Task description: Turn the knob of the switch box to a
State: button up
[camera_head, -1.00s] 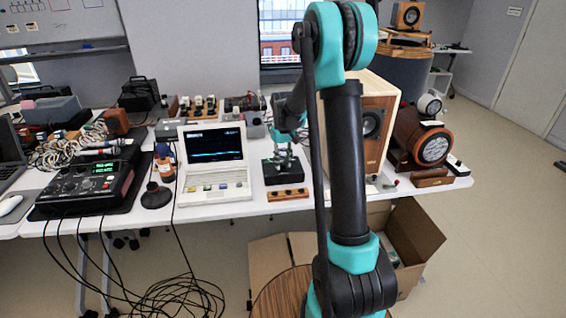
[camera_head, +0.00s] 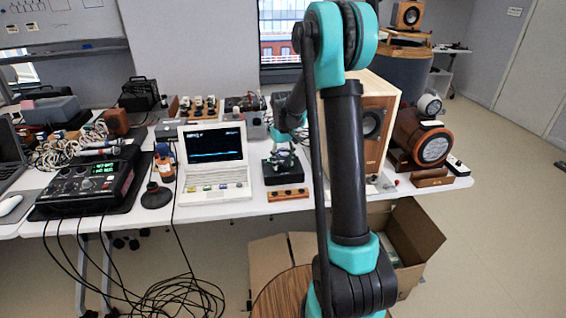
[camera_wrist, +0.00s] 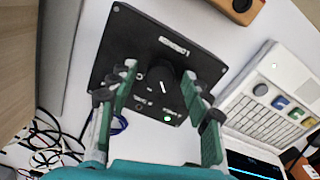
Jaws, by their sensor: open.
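The black switch box (camera_wrist: 128,42) lies on the white table, and it also shows in the head view (camera_head: 270,178). Its round black knob (camera_wrist: 160,96) carries a white pointer line, seen slanted in the wrist view. A green light glows on the box beside the knob. White markings surround the knob, but they are too small to read surely. My gripper (camera_wrist: 160,80) is open, with its green fingers on either side of the knob. I cannot tell whether they touch it. In the head view my gripper (camera_head: 284,155) is over the box.
A white laptop-like device (camera_head: 217,186) stands close to the left of the box. A wooden block with knobs (camera_head: 288,194) lies in front of it. A wooden speaker (camera_head: 383,104) stands to the right. Cables (camera_wrist: 45,140) lie near the box.

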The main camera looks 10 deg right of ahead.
aim_at(283, 163)
notch_tip(283, 163, up, 12)
dwell(0.5)
jog(key=shift+f, duration=0.1)
jog(key=s+d+f+m+t, duration=0.1)
jog(key=s+f, duration=0.3)
jog(key=s, duration=0.6)
jog(key=s+d+f+m+t, duration=0.1)
jog(key=s+f, duration=0.2)
jog(key=s, duration=0.7)
jog(key=s+d+f+m+t, duration=0.1)
jog(key=s+f, duration=0.3)
jog(key=s, duration=0.6)
jog(key=shift+s+d+f+t, duration=0.2)
jog(key=shift+d+f+t, duration=0.1)
jog(key=shift+d+t, duration=0.25)
